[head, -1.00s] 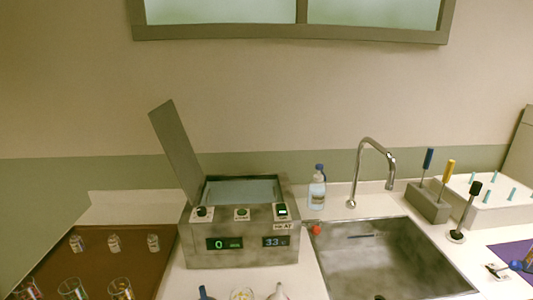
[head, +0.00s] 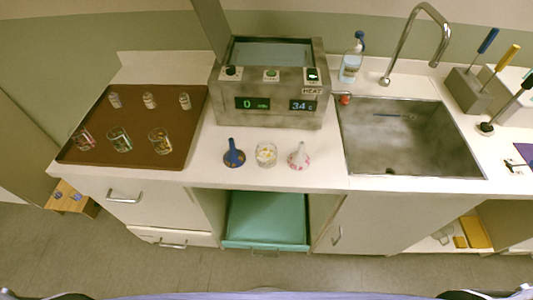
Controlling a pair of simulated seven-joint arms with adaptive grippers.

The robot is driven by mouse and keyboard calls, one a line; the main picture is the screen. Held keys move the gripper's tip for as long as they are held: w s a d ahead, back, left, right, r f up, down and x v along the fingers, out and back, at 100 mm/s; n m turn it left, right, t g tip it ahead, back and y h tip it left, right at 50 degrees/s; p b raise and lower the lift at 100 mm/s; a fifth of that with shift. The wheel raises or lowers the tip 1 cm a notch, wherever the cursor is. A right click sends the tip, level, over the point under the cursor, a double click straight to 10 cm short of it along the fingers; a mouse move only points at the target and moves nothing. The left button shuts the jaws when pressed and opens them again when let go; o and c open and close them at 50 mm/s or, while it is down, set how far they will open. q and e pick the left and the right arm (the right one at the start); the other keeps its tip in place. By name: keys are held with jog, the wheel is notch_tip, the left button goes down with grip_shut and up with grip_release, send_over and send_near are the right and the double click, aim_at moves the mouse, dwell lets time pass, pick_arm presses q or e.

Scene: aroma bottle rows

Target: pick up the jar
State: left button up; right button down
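A small clear glass jar (head: 266,154) with whitish-yellow contents stands on the white counter (head: 330,172). It is between a blue funnel (head: 234,154) on its left and a white-pink funnel (head: 299,156) on its right. Three wider glass jars, at the left (head: 82,139), middle (head: 119,139) and right (head: 160,141), stand along the front of the brown tray (head: 75,155). Their contents are hard to make out. Neither of my grippers shows in the head view. Nothing is seen touching the jars.
Three small bottles (head: 149,100) stand at the tray's back. A sink (head: 410,145) with faucet (head: 420,45) and a spray bottle (head: 352,62) are to the right. A teal drawer (head: 265,218) sits below the counter.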

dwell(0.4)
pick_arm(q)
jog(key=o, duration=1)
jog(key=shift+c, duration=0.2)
